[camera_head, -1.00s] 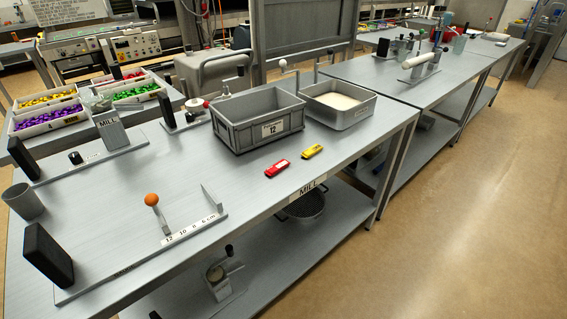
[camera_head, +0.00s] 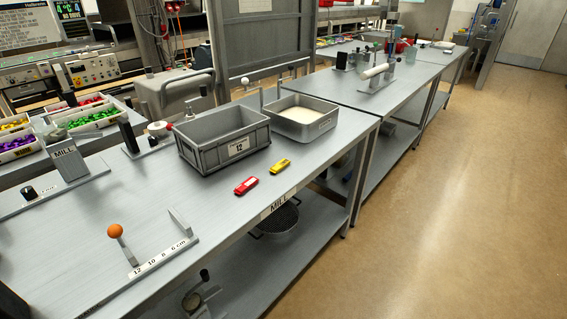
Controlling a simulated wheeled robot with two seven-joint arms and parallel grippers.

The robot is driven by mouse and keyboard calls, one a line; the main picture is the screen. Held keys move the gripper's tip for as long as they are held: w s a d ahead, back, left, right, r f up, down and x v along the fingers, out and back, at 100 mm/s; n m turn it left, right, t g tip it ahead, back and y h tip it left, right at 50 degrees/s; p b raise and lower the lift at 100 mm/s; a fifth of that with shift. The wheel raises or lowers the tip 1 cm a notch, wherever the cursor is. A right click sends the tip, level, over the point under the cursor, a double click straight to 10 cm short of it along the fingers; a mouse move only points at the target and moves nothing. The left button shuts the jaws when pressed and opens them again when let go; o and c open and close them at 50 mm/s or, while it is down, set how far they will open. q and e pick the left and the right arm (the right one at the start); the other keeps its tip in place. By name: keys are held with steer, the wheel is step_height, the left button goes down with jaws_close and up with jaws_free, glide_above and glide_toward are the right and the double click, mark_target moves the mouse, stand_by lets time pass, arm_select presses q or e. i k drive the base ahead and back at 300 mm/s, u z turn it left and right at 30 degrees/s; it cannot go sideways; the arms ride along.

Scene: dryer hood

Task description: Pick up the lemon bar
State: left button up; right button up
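The lemon bar, a small yellow block with a dark mark on top (camera_head: 280,165), lies flat on the grey bench top (camera_head: 160,216) near its front edge. A red bar of like shape (camera_head: 246,186) lies to its left and a little nearer. The two bars are apart. Neither of my grippers shows in the head view.
A grey crate labelled 12 (camera_head: 223,163) stands behind the bars, beside a metal tray of pale material (camera_head: 302,136). A ruler fixture with an orange ball (camera_head: 115,231) is at front left. A perforated pan (camera_head: 275,220) sits on the lower shelf. Open floor (camera_head: 450,210) lies right.

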mark_target(278, 167)
steer(key=z, duration=0.65)
steer(key=k, duration=0.85)
steer(key=z, duration=0.95)
steer(key=k, duration=0.45)
steer(key=z, duration=0.6)
steer(key=i, duration=2.05)
steer(key=u, duration=0.45)
steer(key=i, duration=1.5)
steer(key=u, duration=1.75)
steer(key=i, duration=0.95)
steer(key=u, duration=0.9)
